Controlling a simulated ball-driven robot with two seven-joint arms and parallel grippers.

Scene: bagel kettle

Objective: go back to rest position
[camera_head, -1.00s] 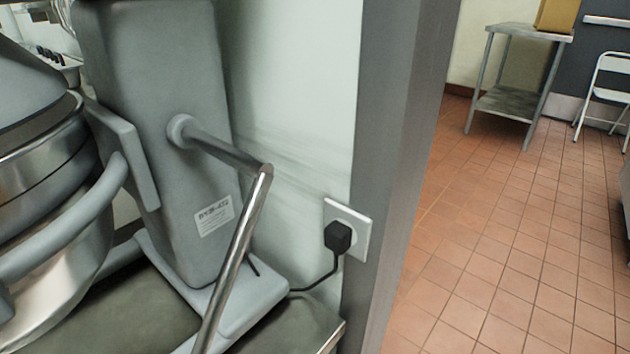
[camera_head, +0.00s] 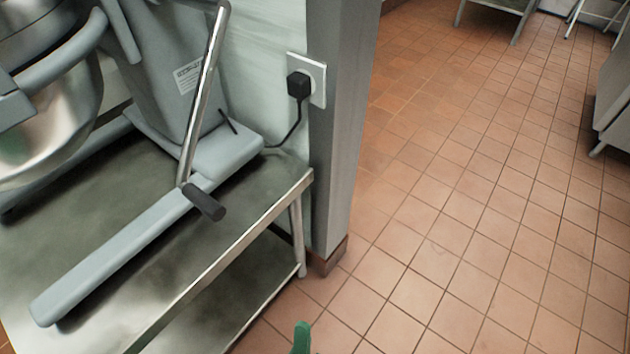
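The task names no object. A large grey mixer (camera_head: 168,75) with a steel bowl (camera_head: 60,125) stands on a steel table (camera_head: 120,192) at the left. Its metal crank lever (camera_head: 203,95) ends in a dark handle (camera_head: 204,202).
A black plug (camera_head: 298,85) sits in a wall outlet (camera_head: 318,80) beside a grey wall post (camera_head: 342,130). The tiled floor (camera_head: 450,200) is open at the middle and right. A grey unit (camera_head: 612,95) stands at the right edge. Table legs (camera_head: 522,22) show at the back.

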